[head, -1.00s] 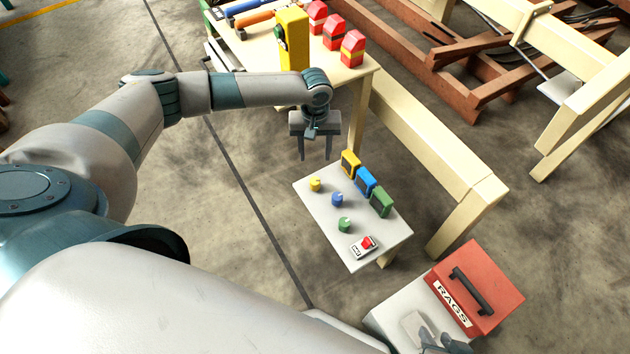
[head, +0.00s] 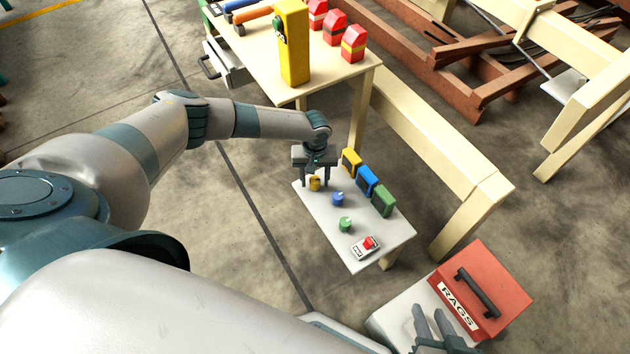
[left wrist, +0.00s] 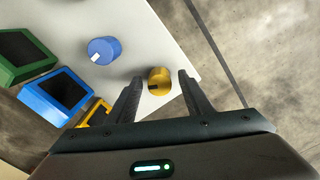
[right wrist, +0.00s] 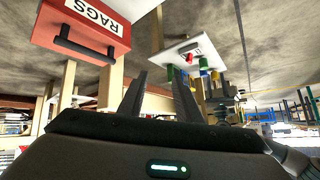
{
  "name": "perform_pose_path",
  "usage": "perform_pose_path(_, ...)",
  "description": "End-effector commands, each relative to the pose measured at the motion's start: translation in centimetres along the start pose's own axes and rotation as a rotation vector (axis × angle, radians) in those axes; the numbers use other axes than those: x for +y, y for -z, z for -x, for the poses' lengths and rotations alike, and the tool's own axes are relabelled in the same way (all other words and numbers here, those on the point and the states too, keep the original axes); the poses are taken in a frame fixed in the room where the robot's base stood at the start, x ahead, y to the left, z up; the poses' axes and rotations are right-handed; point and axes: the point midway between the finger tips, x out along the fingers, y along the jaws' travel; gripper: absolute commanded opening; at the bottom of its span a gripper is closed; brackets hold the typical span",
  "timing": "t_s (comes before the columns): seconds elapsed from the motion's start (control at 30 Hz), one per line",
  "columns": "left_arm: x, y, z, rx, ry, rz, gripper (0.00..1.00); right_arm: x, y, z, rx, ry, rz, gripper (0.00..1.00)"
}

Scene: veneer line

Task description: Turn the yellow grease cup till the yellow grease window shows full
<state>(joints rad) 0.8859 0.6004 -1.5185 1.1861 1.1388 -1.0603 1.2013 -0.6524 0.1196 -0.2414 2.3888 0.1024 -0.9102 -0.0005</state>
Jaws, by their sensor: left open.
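The yellow grease cup (head: 314,184) stands at the far left corner of the small white panel (head: 355,247). My left gripper (head: 315,181) is open, pointing down over this cup. In the left wrist view the cup (left wrist: 159,80) sits between the two fingertips, with a gap on each side. My right gripper (head: 429,311) is open and empty near the rags box.
A blue cup (head: 338,199) and green cup (head: 345,225) stand beside the yellow one, with blue (head: 366,181) and green (head: 383,201) windows behind. A red switch (head: 368,244) is at the near end. A red rags box (head: 480,290) stands lower right.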

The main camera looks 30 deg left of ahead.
Motion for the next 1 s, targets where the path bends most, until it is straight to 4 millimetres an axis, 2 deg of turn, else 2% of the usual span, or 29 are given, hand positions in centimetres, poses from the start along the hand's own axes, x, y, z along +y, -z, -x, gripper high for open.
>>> perform_pose_path(0.37,0.0,0.0,-0.5,0.0,0.0,-0.001,0.46,-0.1,0.3,-0.1,0.017,0.002,0.001,0.31)
perform_pose_path(0.4,0.0,0.0,-0.4,0.0,0.0,0.0,0.41,-0.1,0.3,-0.1,0.017,0.002,0.001,0.31)
perform_pose_path(0.57,0.0,0.0,-0.4,0.0,0.0,0.0,0.05,-0.1,0.3,-0.1,0.017,0.002,0.001,0.31)
perform_pose_path(0.87,0.0,0.0,-0.4,-0.001,0.0,-0.004,0.05,-0.1,0.2,0.0,0.004,0.001,0.0,0.31)
perform_pose_path(1.0,0.0,-0.1,-0.3,-0.002,0.001,-0.012,0.05,0.5,-0.8,0.3,-0.052,-0.01,-0.008,0.31)
